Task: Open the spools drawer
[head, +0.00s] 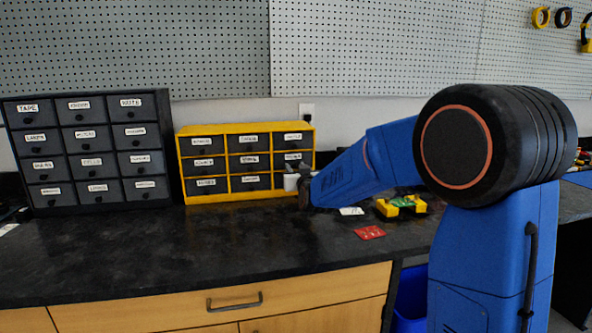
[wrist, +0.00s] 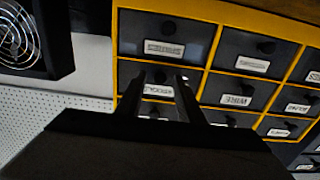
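The yellow cabinet (head: 248,199) with black labelled drawers stands on the dark counter, and all its drawers look shut. It fills much of the wrist view (wrist: 211,62), which looks upside down. My gripper (wrist: 167,74) points at the cabinet's right column, at the middle-row drawer. Its two fingers stand apart with a dark round knob (wrist: 160,77) between their tips. I cannot tell whether they touch it. In the head view my arm's end hides part of the bottom-right drawer.
A larger dark drawer cabinet (head: 90,150) stands to the left. A red card (head: 370,232), a white card (head: 351,211) and a yellow-black item (head: 401,206) lie on the counter at right. A black fan unit (wrist: 30,38) sits close by the cabinet. The front counter is clear.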

